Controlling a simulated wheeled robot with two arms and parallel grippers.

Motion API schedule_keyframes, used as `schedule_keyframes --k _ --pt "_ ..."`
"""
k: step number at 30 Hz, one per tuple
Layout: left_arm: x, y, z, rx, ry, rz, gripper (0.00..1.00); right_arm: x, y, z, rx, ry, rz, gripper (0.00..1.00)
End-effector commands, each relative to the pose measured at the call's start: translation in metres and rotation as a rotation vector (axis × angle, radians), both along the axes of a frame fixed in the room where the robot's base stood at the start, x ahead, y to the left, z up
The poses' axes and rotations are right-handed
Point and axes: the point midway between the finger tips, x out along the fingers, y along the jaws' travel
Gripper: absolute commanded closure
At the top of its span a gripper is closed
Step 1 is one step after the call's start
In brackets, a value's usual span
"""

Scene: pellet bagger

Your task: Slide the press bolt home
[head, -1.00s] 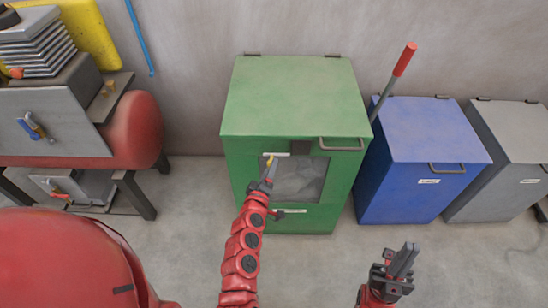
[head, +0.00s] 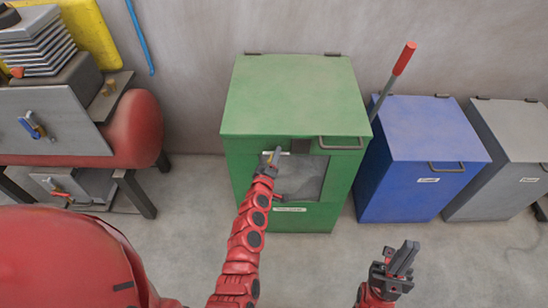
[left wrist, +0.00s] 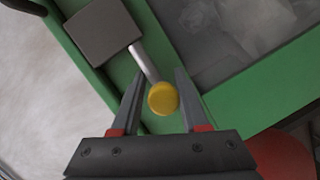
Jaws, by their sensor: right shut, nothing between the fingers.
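The press bolt shows in the left wrist view as a silver rod (left wrist: 146,62) with a round yellow knob (left wrist: 163,98). The rod runs out of a grey block (left wrist: 103,32) on the green press front. My left gripper (left wrist: 160,73) is open, its fingers on either side of the knob and rod, with gaps showing. In the head view my left gripper (head: 273,157) is at the upper front of the green press (head: 295,95) and hides the knob. My right gripper (head: 407,250) is shut and empty, low on the right, away from the press.
The press has a window (head: 305,180) with grey contents. A blue bin (head: 425,130) and a grey bin (head: 515,135) stand to its right, with a red-handled lever (head: 405,58) behind. A bench with a red tank (head: 135,130) is at left. The floor in front is free.

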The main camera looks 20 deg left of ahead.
Motion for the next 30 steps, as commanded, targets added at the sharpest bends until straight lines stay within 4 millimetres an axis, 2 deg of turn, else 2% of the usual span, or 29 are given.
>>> schedule_keyframes --k 1,4,30 --pt "-0.0014 -0.0002 -0.0037 0.001 0.006 -0.002 0.83 0.0 0.0 -0.0003 0.0 0.0 0.0 1.0" --pt "-0.0018 -0.0003 -0.0044 0.001 0.009 -0.002 1.0 0.0 0.0 -0.0004 0.0 0.0 0.0 1.0" --pt "-0.0039 -0.0013 -0.0102 0.003 0.019 -0.005 1.0 0.0001 0.0 -0.0008 0.0 0.0 0.0 1.0"
